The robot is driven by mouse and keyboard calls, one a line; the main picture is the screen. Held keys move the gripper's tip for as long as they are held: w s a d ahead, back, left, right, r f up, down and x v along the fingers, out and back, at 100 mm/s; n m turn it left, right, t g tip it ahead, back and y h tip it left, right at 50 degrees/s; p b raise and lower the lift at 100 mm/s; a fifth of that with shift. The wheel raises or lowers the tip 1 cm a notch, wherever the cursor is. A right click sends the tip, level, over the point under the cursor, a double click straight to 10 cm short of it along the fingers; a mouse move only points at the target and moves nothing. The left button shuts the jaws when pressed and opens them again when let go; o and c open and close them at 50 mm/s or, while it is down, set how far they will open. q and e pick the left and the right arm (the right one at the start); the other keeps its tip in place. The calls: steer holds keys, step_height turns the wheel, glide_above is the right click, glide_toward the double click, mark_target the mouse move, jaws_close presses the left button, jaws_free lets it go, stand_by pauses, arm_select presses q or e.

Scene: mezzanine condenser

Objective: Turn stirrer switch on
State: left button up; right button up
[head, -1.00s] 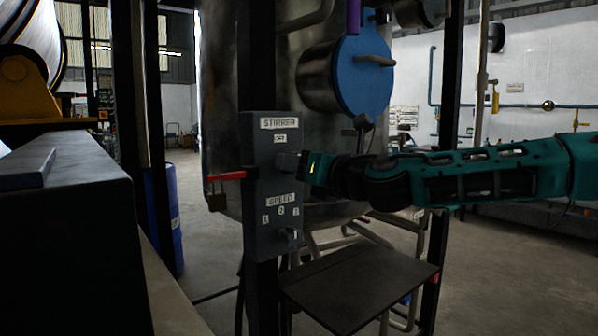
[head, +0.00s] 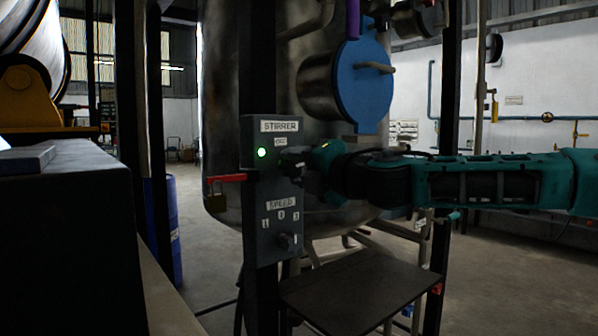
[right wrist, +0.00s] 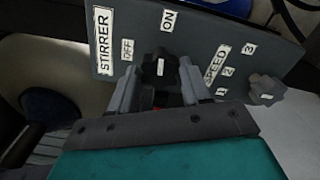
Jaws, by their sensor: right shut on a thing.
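The grey control panel (head: 258,226) is mounted on a dark post in the head view, with a green light (head: 262,152) lit on its upper left. The stirrer switch (right wrist: 158,68) is a dark lobed knob with a pale mark, below the ON label (right wrist: 169,20) and beside the OFF label (right wrist: 127,50) in the right wrist view. My right gripper (right wrist: 160,90) is shut on this knob, one finger on each side. In the head view my right gripper (head: 296,162) covers most of the knob. The knob's exact angle is hard to tell. My left gripper is out of view.
The speed knob (right wrist: 266,90) sits lower on the same panel. A red lever with a padlock (head: 226,178) juts out left of the panel. A steel tank (head: 222,90) stands behind, and a dark shelf (head: 360,290) lies below right.

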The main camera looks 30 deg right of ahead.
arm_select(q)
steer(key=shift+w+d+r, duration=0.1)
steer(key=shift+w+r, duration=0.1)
arm_select(e)
steer(key=shift+m, duration=0.9)
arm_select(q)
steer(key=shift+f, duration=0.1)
arm_select(e)
steer(key=o, duration=1.1)
steer(key=shift+c, duration=0.2)
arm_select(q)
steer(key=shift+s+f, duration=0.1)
